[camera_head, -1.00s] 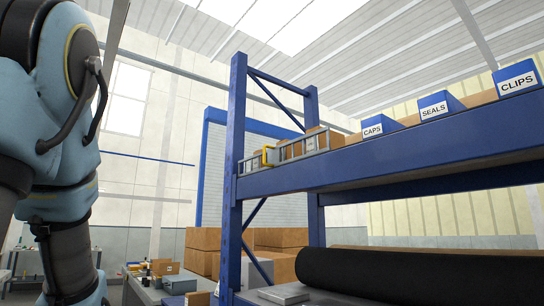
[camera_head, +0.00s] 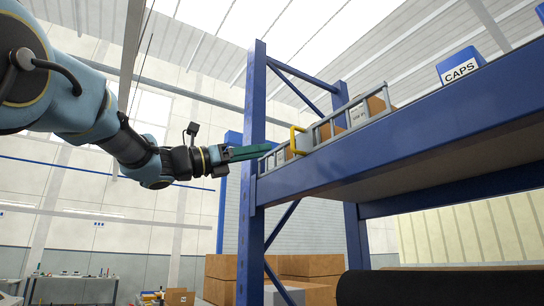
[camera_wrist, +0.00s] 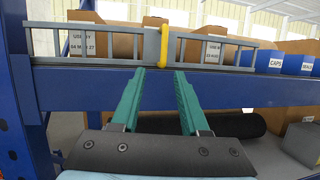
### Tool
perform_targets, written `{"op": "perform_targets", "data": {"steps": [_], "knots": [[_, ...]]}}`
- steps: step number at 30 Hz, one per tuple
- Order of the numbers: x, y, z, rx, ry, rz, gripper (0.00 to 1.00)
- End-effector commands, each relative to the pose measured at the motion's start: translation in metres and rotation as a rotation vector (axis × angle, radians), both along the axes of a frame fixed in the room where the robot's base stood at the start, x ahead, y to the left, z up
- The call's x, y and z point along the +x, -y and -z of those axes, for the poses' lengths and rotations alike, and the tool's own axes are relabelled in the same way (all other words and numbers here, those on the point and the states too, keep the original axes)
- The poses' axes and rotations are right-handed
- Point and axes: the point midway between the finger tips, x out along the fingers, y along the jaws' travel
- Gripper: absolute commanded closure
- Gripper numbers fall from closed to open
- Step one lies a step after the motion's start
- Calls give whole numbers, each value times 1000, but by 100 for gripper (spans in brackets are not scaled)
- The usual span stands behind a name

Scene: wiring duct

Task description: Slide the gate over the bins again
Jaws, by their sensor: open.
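The grey barred gate (camera_head: 326,130) stands along the shelf's front edge at its left end, in front of cardboard boxes. Its yellow handle (camera_head: 294,141) sticks out toward me; in the wrist view the handle (camera_wrist: 164,46) is upright near the middle of the gate (camera_wrist: 111,45). The blue-fronted CAPS bin (camera_head: 460,66) is farther right. It also shows in the wrist view (camera_wrist: 276,61), beside a second blue bin (camera_wrist: 300,64). My gripper (camera_head: 262,152) has green fingers, open and empty. In the wrist view its fingertips (camera_wrist: 159,73) are just below the handle, apparently not touching it.
The blue shelf beam (camera_head: 400,140) runs below the gate. A blue upright post (camera_head: 250,190) stands close to my fingers. A black roll (camera_head: 430,287) lies on the level below. Cardboard boxes (camera_head: 235,268) are stacked behind. Left of the rack is open space.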

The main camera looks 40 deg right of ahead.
Motion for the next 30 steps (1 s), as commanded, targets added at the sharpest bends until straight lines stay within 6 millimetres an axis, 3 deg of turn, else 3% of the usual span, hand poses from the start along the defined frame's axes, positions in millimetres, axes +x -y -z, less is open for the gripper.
{"op": "perform_targets", "data": {"steps": [3,7,15,22,30], "knots": [[-12,-2,-23,-56,-36,50,55],[-15,7,-32,-63,-44,58,55],[-26,50,-52,-61,-45,57,55],[-34,82,-63,-60,-43,53,55],[-37,93,-65,-59,-42,52,55]]}}
